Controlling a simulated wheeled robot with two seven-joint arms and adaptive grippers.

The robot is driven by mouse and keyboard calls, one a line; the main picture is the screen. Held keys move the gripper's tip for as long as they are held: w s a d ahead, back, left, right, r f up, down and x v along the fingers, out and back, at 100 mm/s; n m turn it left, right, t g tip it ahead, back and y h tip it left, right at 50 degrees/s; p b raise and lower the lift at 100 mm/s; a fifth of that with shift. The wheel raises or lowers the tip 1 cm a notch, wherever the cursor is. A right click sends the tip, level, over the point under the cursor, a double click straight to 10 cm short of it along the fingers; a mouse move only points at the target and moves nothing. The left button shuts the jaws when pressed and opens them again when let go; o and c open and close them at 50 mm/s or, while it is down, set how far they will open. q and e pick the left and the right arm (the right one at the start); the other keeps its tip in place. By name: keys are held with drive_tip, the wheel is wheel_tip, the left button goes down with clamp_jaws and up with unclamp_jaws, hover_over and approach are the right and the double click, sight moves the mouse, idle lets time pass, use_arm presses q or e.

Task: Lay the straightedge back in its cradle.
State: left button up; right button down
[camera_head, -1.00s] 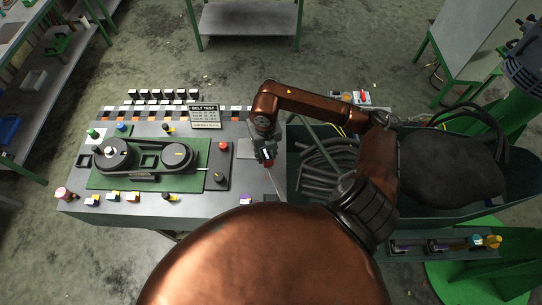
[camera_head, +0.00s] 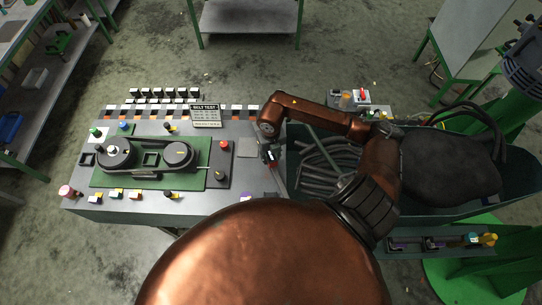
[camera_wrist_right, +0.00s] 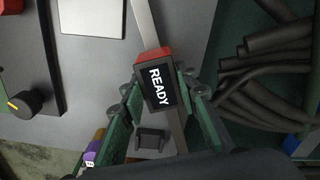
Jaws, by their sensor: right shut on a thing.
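The straightedge is a thin metal strip (camera_wrist_right: 143,18) with a red-edged black grip block (camera_wrist_right: 157,86) reading READY. My right gripper (camera_wrist_right: 156,95) is shut on this block, one green finger on each side. The strip runs out above and below the block in the wrist view. In the head view my right gripper (camera_head: 269,154) is over the right end of the grey bench top. A small dark bracket (camera_wrist_right: 152,138), perhaps part of the cradle, shows just left of the strip's lower part. I cannot tell the strip's height above the bench. My left gripper is not in view.
A belt rig on a green plate (camera_head: 106,180) fills the bench's left and middle. A dark panel with a black knob (camera_wrist_right: 27,103) stands left of the gripper. A bin of black hoses (camera_head: 322,165) adjoins the bench on the right. A purple-marked block (camera_wrist_right: 92,152) is nearby.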

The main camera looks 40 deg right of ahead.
sight(271, 156)
drive_tip(key=shift+f+b, duration=0.3)
drive_tip(key=shift+f, duration=0.1)
drive_tip(key=shift+f, duration=0.15)
drive_tip(key=c, duration=1.5)
unclamp_jaws()
drive_tip(key=shift+r+p, duration=0.4)
drive_tip(key=shift+r, duration=0.15)
wheel_tip(271, 156, up, 12)
drive_tip(key=b, duration=0.2)
drive_tip(key=shift+s, duration=0.1)
